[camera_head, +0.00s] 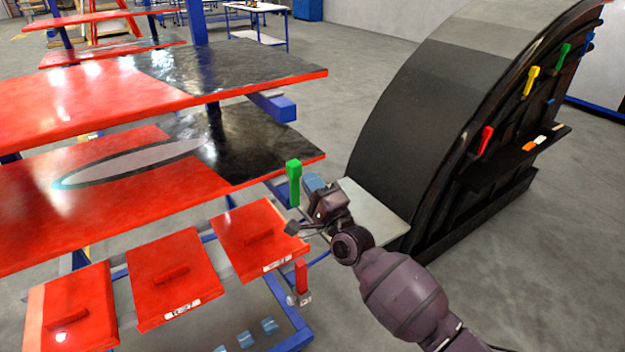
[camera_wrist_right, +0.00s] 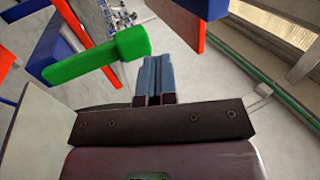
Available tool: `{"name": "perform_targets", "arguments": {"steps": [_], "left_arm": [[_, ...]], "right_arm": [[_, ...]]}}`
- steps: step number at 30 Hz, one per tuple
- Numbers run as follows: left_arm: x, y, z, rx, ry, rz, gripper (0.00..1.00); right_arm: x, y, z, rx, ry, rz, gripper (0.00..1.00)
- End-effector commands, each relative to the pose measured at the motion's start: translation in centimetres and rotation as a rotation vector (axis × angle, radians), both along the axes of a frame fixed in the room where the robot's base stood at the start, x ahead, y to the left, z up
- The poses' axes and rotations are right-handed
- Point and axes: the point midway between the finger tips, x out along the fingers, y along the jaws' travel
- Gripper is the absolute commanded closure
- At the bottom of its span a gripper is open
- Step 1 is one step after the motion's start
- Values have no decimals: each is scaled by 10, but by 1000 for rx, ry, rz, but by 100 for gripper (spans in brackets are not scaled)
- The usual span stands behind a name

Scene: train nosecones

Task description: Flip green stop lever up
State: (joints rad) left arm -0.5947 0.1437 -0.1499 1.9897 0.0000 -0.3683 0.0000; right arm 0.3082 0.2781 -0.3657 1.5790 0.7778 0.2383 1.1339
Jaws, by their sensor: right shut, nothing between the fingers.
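A green lever (camera_head: 293,184) stands near the right edge of the red and black shelving, its thicker end at the top in the head view. In the right wrist view the green lever (camera_wrist_right: 98,60) lies slantwise across the upper left. My right gripper (camera_head: 314,182) is just to the right of the lever in the head view. Its bluish fingers (camera_wrist_right: 155,77) are together with nothing between them. The lever's thick end is close beside the fingertips; I cannot tell whether they touch. My left gripper is not in view.
A red lever (camera_head: 301,277) hangs below the green one. Red drawer-like panels (camera_head: 258,240) line the rack's lower front. A large black curved nosecone (camera_head: 425,110) with coloured levers stands at the right. A pale plate (camera_head: 375,212) lies behind my right wrist.

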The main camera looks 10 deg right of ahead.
Motion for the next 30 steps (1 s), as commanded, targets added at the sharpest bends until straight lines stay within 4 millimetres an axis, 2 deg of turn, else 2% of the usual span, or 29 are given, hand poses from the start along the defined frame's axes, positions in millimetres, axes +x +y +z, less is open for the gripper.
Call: {"name": "perform_targets", "arguments": {"steps": [15,21,30], "left_arm": [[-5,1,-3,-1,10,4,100],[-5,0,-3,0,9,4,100],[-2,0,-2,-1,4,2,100]], "right_arm": [[-78,-27,-5,-1,4,0,100],[-93,-32,-5,-2,4,1,100],[-95,-33,-5,-2,4,1,100]]}}
